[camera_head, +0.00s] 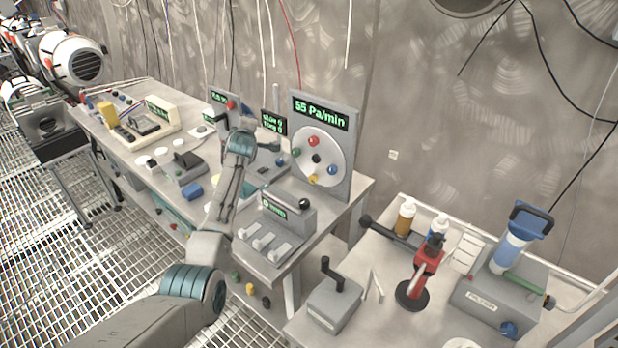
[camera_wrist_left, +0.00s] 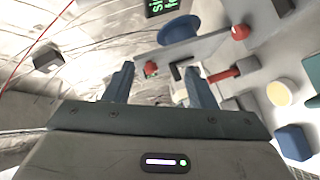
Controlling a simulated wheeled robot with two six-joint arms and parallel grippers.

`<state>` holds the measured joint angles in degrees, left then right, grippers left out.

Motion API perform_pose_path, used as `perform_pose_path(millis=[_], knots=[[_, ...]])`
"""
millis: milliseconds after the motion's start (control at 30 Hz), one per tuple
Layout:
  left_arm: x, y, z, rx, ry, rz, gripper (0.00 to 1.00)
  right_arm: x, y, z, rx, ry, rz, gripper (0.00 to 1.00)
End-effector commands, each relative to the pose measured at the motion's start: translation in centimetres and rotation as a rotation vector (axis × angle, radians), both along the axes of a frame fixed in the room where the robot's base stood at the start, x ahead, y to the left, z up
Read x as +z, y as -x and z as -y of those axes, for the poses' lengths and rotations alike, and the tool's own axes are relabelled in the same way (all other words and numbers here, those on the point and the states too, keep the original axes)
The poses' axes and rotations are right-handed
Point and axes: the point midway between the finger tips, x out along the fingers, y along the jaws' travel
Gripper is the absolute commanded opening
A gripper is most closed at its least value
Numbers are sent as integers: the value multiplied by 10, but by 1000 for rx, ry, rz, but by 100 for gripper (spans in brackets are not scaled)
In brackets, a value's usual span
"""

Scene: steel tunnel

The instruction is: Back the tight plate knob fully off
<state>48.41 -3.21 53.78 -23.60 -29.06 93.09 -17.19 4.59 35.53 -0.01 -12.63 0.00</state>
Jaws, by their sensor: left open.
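My left arm reaches up from the bottom of the head view, and its gripper (camera_head: 241,140) is at the small upright panels at the back of the bench. In the left wrist view my left gripper (camera_wrist_left: 160,76) is open, its two fingers apart. A small red knob (camera_wrist_left: 151,68) shows between the fingers, in front of a grey plate (camera_wrist_left: 195,47). A second red knob (camera_wrist_left: 240,32) is at the plate's right end. I cannot tell which knob is the tight one, or whether a finger touches one. In the head view a red knob (camera_head: 230,104) shows above the gripper.
A tall panel (camera_head: 345,165) reading 55 Pa/min has a white disc with coloured knobs, right of my gripper. A switch box (camera_head: 288,215) stands in front.

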Motion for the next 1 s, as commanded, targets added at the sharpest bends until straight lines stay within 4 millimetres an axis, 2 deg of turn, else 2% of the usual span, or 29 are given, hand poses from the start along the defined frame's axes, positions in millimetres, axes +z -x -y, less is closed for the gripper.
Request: perform_pose_path(millis=[33, 167, 300, 400, 567, 733, 767, 900, 1000], knots=[[16, -1, 0, -29, -187, 55, 50, 2, 0, 0, 0, 0, 0, 36], [58, -1, 12, -99, -712, 189, 50, 3, 0, 0, 0, 0, 0, 36], [90, 6, 43, -164, -1286, 311, 50, 5, 0, 0, 0, 0, 0, 36], [103, 14, 72, -206, -1703, 392, 50, 6, 0, 0, 0, 0, 0, 36], [99, 30, 122, -274, -2362, 524, 50, 9, 0, 0, 0, 0, 0, 36], [63, 49, 165, -364, -3034, 704, 50, 11, 0, 0, 0, 0, 0, 36], [55, 52, 169, 358, 2931, -691, 50, 11, 0, 0, 0, 0, 0, 36], [15, 67, 180, 336, 2448, -652, 50, 13, 0, 0, 0, 0, 0, 36], [-13, 78, 179, 332, 2132, -643, 50, 14, 0, 0, 0, 0, 0, 36]])
